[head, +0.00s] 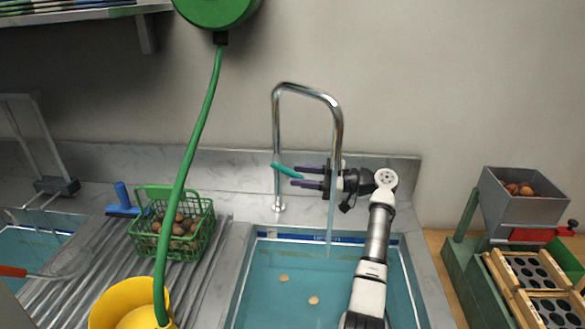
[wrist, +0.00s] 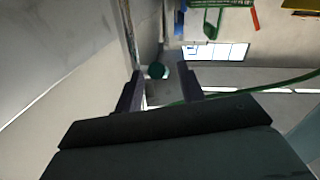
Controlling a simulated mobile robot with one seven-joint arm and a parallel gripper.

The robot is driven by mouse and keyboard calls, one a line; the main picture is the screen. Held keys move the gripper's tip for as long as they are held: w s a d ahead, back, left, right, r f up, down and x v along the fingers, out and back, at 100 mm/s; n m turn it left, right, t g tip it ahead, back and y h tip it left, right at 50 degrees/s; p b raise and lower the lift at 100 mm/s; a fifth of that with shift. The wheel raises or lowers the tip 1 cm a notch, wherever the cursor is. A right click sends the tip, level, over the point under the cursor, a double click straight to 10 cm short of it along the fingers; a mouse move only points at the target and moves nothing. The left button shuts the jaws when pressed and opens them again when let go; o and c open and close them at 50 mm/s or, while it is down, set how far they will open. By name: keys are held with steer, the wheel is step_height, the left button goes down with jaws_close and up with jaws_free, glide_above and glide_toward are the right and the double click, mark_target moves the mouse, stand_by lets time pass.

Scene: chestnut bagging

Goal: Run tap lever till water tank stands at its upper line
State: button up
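The chrome tap (head: 280,130) arches over the water tank (head: 238,262), a sink basin of blue-green water. A pale water stream (head: 331,215) falls from the spout into the tank. My gripper (head: 293,177) is at the lever with its two dark fingers apart, the lever end between or just beyond their tips; contact is unclear. A blue-and-white marked strip (head: 300,236) shows at the tank's back wall; the exact water height against it is too small to read.
Two pale chestnuts (head: 314,300) show in the tank. A green basket (head: 172,228) of chestnuts stands on the ribbed drainboard, left. A green hose (head: 190,150) hangs into a yellow bucket (head: 112,300). A hopper machine (head: 520,210) stands right.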

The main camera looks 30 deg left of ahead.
steer(key=shift+p+x, duration=0.35)
steer(key=shift+x, duration=1.05)
steer(key=shift+c, duration=0.3)
jaws_close()
